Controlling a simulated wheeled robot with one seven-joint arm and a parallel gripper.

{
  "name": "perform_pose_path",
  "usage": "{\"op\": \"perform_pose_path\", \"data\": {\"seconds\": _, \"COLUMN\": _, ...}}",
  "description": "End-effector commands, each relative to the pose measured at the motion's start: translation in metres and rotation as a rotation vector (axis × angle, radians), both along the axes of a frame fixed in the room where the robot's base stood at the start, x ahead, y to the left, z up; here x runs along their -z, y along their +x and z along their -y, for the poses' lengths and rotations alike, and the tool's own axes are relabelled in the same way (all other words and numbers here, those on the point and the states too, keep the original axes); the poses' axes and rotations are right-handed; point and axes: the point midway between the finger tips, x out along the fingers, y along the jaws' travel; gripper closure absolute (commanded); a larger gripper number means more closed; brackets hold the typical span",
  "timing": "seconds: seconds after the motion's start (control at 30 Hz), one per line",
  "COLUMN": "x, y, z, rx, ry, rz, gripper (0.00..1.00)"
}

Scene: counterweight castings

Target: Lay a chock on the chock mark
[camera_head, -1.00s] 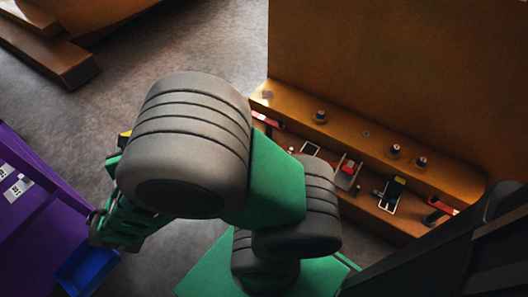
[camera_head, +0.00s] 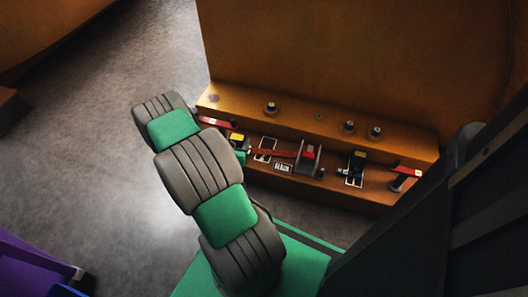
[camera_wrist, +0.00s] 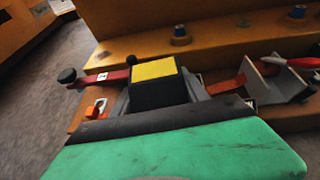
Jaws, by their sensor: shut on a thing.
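My gripper (camera_wrist: 160,98) is shut on a black chock with a yellow top (camera_wrist: 155,80), which stands out in front of the green palm in the wrist view. In the head view the held chock (camera_head: 237,137) is small, over the left part of the orange ledge, partly hidden by my arm. Another black and yellow chock (camera_head: 359,159) is at a second white-outlined mark (camera_head: 354,178) farther right. Whether the held chock touches the ledge cannot be told.
A grey bracket (camera_head: 307,158) with a red part stands between the two marks; it also shows in the wrist view (camera_wrist: 272,84). Red handles sit at the ledge's left (camera_head: 215,121) and right (camera_head: 405,172). Several round studs line the upper step (camera_head: 320,117). Open floor (camera_head: 110,150) lies left.

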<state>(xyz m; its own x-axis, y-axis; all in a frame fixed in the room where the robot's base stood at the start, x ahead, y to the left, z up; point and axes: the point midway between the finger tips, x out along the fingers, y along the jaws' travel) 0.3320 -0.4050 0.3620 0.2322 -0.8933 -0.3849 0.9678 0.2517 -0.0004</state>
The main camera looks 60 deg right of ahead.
Motion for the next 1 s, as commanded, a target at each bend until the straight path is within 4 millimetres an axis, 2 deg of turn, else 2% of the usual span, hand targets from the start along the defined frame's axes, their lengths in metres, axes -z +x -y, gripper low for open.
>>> {"op": "perform_pose_path", "data": {"seconds": 0.03, "x": 0.017, "y": -0.022, "z": 0.009, "rx": 0.034, "ry": 0.001, "rz": -0.005, "gripper": 1.00}}
{"op": "perform_pose_path", "data": {"seconds": 0.1, "x": 0.031, "y": -0.044, "z": 0.016, "rx": 0.065, "ry": -0.001, "rz": -0.003, "gripper": 1.00}}
{"op": "perform_pose_path", "data": {"seconds": 0.23, "x": 0.046, "y": -0.064, "z": 0.023, "rx": 0.095, "ry": -0.002, "rz": 0.001, "gripper": 1.00}}
{"op": "perform_pose_path", "data": {"seconds": 0.37, "x": 0.058, "y": -0.064, "z": 0.045, "rx": 0.104, "ry": -0.004, "rz": 0.008, "gripper": 1.00}}
{"op": "perform_pose_path", "data": {"seconds": 0.57, "x": 0.085, "y": -0.056, "z": 0.102, "rx": 0.105, "ry": -0.006, "rz": 0.007, "gripper": 1.00}}
{"op": "perform_pose_path", "data": {"seconds": 0.6, "x": 0.090, "y": -0.054, "z": 0.113, "rx": 0.105, "ry": -0.007, "rz": 0.006, "gripper": 1.00}}
{"op": "perform_pose_path", "data": {"seconds": 0.7, "x": 0.116, "y": -0.051, "z": 0.131, "rx": 0.101, "ry": -0.004, "rz": 0.004, "gripper": 1.00}}
{"op": "perform_pose_path", "data": {"seconds": 0.8, "x": 0.131, "y": -0.047, "z": 0.145, "rx": 0.098, "ry": -0.004, "rz": 0.003, "gripper": 1.00}}
{"op": "perform_pose_path", "data": {"seconds": 1.0, "x": 0.147, "y": -0.045, "z": 0.160, "rx": 0.099, "ry": -0.003, "rz": 0.002, "gripper": 1.00}}
